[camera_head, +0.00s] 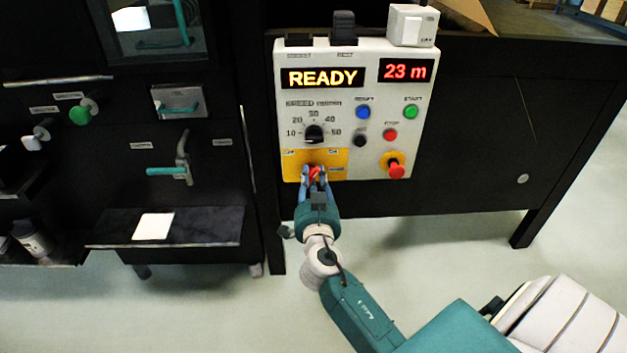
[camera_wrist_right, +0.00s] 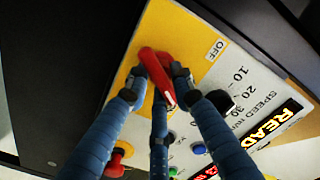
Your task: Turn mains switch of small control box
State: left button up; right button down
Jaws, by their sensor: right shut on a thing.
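The small control box (camera_head: 435,110) is a pale panel on the dark bench front, with a lit READY display and a 23 m display. The red mains switch (camera_head: 315,172) sits on the yellow field (camera_head: 337,158) at its lower left. In the right wrist view the switch's red handle (camera_wrist_right: 157,75) stands near an OFF label (camera_wrist_right: 215,50). My right gripper (camera_head: 315,182) is at the switch, its blue fingers shut around the handle; it also shows in the wrist view (camera_wrist_right: 158,88). My left gripper is not in view.
Beside the switch are the black speed knob (camera_head: 314,133), several coloured push buttons and a red mushroom button on yellow (camera_head: 396,170). A dark cabinet with handles and a shelf (camera_head: 185,228) stands at the left. Open floor lies below the box.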

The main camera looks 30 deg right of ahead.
jog(key=n+b, duration=0.1)
jog(key=n, duration=0.2)
jog(key=shift+n, duration=0.3)
jog(key=n, duration=0.3)
jog(key=shift+n, duration=0.3)
jog(key=n, duration=0.4)
jog(key=shift+w+a+r+n, duration=0.1)
jog(key=shift+a+r+n, duration=0.1)
jog(key=shift+n, duration=0.1)
jog(key=shift+w+a+n+p, duration=0.1)
jog(key=shift+n+p, duration=0.25)
jog(key=shift+n, duration=1.45)
jog(key=c, duration=1.5)
grip_release()
jog(key=shift+c, duration=0.2)
